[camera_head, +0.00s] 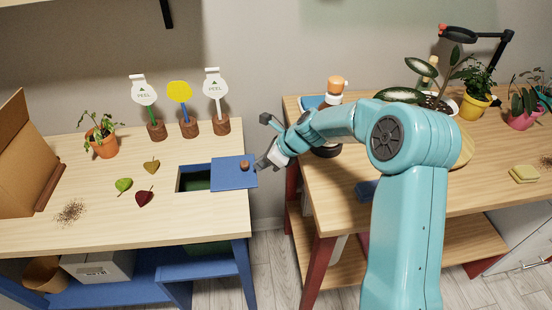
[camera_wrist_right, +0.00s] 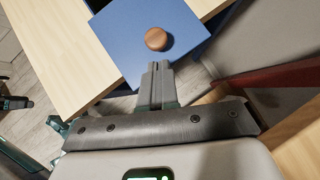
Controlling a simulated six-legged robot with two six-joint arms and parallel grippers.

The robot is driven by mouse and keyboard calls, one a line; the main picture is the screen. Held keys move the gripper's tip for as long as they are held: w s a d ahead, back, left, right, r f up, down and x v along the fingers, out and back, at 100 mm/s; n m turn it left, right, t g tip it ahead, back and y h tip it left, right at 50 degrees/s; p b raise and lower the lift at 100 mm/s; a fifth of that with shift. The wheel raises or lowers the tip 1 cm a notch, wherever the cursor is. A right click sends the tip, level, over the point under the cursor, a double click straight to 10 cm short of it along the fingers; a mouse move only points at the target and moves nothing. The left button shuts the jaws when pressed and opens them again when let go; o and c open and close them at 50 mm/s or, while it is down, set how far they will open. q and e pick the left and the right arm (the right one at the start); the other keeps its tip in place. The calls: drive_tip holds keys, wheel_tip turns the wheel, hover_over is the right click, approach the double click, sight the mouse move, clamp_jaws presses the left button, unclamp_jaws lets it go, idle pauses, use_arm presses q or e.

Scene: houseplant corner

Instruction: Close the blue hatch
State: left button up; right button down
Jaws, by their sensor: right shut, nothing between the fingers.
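The blue hatch (camera_head: 228,174) is a flat panel in the left table's top, with a round brown knob (camera_head: 244,165) near its right end. It covers the right part of a rectangular opening (camera_head: 196,179), and the left part stands open and dark. In the right wrist view the hatch (camera_wrist_right: 125,25) and its knob (camera_wrist_right: 158,39) lie just beyond my fingertips. My right gripper (camera_head: 262,163) is shut and empty, just right of the knob; its fingers also show in the wrist view (camera_wrist_right: 158,68). Whether they touch the hatch I cannot tell. My left gripper is not in view.
Three plant signs (camera_head: 181,98) stand behind the hatch. Several loose leaves (camera_head: 145,197) and a potted plant (camera_head: 104,142) are to its left. A gap of floor (camera_head: 268,253) separates this table from the right wooden table (camera_head: 330,215), which holds plants and a lamp (camera_head: 480,38).

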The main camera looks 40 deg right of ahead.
drive_tip(key=shift+w+a, duration=0.4)
drive_tip(key=shift+w, duration=0.1)
drive_tip(key=shift+w+f, duration=0.1)
drive_tip(key=shift+w, duration=0.1)
drive_tip(key=shift+a, duration=0.15)
drive_tip(key=p, duration=0.7)
hover_over(217, 178)
drive_tip(key=shift+d+r, duration=0.25)
drive_tip(key=shift+a, duration=0.25)
drive_tip(key=shift+w+a+f, duration=0.1)
drive_tip(key=shift+w+f, duration=0.05)
drive_tip(key=shift+f, duration=0.05)
